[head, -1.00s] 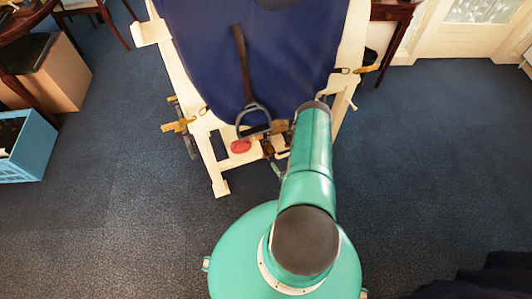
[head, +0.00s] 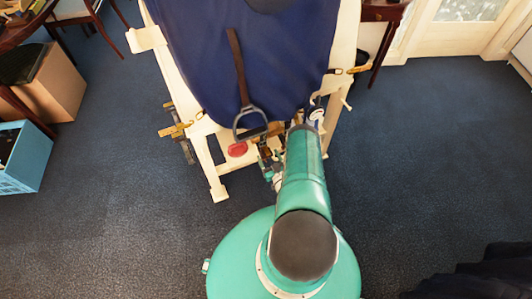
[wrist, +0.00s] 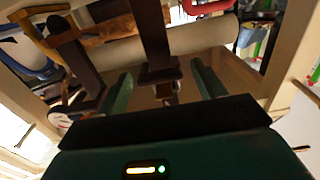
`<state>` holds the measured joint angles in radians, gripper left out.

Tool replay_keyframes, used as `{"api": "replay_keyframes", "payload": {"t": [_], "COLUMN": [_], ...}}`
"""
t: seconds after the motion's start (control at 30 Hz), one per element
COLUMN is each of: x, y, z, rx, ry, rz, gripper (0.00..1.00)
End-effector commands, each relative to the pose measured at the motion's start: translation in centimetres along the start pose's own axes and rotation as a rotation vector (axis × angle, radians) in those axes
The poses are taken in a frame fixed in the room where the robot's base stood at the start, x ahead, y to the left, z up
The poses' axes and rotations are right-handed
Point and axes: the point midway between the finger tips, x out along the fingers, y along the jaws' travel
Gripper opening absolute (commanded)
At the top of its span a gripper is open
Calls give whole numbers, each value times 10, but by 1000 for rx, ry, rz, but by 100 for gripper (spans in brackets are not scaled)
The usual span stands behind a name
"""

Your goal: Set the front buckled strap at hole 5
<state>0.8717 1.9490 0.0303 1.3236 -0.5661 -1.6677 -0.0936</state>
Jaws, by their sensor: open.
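In the wrist view a dark brown strap (wrist: 152,35) hangs down between the two green fingers of my gripper (wrist: 164,92). Its lower end is wide, with a small metal piece just below it. The fingers are apart, with a gap on each side of the strap. A second brown strap (wrist: 78,55) hangs to the left, outside the fingers. I cannot tell which is the front buckled strap, and no hole numbers are readable. In the head view my arm mostly hides the gripper and straps beneath the blue-covered saddle stand (head: 250,65).
A stirrup (head: 250,122) hangs on its leather down the blue cover, close to my arm. A red round item (head: 237,149) is beside it. Pale wooden stand legs (head: 208,165) flank the space. A pale roller-like bar (wrist: 200,37) crosses behind the straps.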

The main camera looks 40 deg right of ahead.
Motion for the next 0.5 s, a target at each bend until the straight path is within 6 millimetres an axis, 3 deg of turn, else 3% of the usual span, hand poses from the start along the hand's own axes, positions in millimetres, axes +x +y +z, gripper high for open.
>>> {"api": "replay_keyframes", "payload": {"t": [0.2, 0.5], "x": [26, 30], "y": [-1, -1], "z": [0, 0], "rx": [0, 0], "ry": [0, -1], "rz": [1, 1], "gripper": [69, 69]}}
